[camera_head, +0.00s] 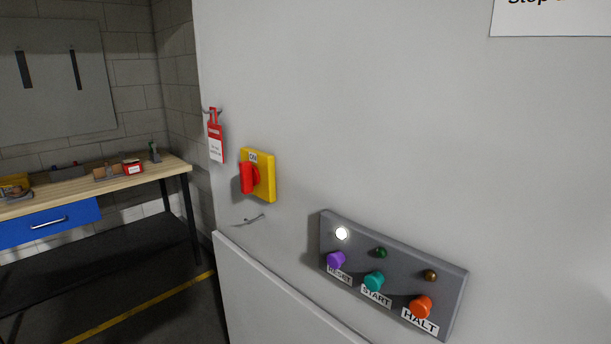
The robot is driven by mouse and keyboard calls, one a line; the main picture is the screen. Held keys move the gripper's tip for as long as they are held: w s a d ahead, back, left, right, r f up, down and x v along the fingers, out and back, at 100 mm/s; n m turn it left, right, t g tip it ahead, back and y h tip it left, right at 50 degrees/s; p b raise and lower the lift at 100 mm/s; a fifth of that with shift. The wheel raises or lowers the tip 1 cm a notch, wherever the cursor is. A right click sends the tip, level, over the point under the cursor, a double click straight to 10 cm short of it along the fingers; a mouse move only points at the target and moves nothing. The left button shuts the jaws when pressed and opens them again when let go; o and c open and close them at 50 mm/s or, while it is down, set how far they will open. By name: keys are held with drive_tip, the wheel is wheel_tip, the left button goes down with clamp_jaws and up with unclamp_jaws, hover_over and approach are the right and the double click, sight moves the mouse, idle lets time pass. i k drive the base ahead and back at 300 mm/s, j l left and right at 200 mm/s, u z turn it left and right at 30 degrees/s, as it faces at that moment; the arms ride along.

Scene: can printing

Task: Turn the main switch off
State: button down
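The main switch is a red rotary handle (248,178) on a yellow plate (266,176), mounted on the light grey machine wall (400,120) left of the picture's middle. The label above the handle reads "ON" (253,157). The handle stands upright, pointing toward the label. My gripper is not in the picture, and nothing touches the switch.
A grey panel (455,287) right of the switch has RESET, START and HALT buttons and a lit white lamp (341,233). A red tag (215,138) hangs on a hook to the left. An empty hook (248,219) is below the switch. A workbench (110,183) stands left.

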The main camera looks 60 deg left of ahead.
sight(249, 176)
drive_tip(key=u, duration=1.7)
